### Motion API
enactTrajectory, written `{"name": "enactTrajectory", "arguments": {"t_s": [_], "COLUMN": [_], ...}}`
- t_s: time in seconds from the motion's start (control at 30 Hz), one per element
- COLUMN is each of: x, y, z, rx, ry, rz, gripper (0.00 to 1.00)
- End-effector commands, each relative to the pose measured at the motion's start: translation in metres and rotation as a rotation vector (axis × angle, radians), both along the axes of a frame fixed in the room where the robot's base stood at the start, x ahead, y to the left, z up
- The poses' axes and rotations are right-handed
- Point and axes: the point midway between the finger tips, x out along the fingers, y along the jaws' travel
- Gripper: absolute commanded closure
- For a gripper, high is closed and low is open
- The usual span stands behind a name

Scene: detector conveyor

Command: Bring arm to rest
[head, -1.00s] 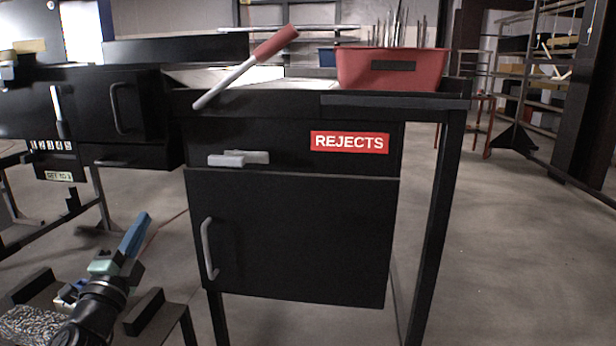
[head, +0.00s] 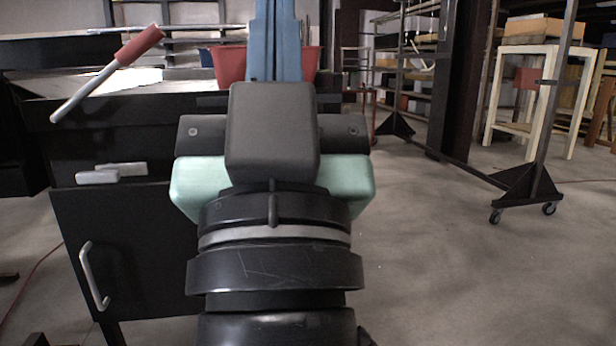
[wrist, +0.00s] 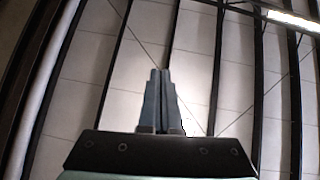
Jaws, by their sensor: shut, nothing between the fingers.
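My gripper (head: 277,40) stands large in the middle of the head view, its blue fingers pointing up and away. The fingers are together and hold nothing. In the wrist view my gripper (wrist: 160,95) shows the same shut fingers against the ceiling, with nothing near them. My wrist and forearm hide part of the black cabinet (head: 135,245) behind. The REJECTS sign is hidden from view.
A lever with a red grip (head: 139,45) rises from the cabinet on the left. A red bin (head: 228,66) on top is partly hidden behind my gripper. Open floor (head: 440,270) lies to the right, with a wheeled rack (head: 530,190) beyond.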

Motion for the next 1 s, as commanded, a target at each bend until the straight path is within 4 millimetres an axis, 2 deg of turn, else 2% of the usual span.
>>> {"name": "enactTrajectory", "arguments": {"t_s": [0.03, 0.07, 0.1, 0.27, 0.47, 1.0], "x": [-0.018, -0.028, -0.026, -0.024, -0.024, -0.024], "y": [-0.017, -0.025, -0.024, -0.022, -0.021, -0.021], "z": [0.003, 0.004, 0.02, 0.059, 0.115, 0.285], "rx": [-0.012, -0.018, -0.02, -0.018, -0.017, -0.017], "ry": [-0.01, -0.012, -0.008, -0.008, -0.008, -0.009], "rz": [-0.068, -0.107, -0.107, -0.097, -0.094, -0.091], "gripper": [1.0, 1.0, 1.0, 1.0, 1.0, 1.0]}}
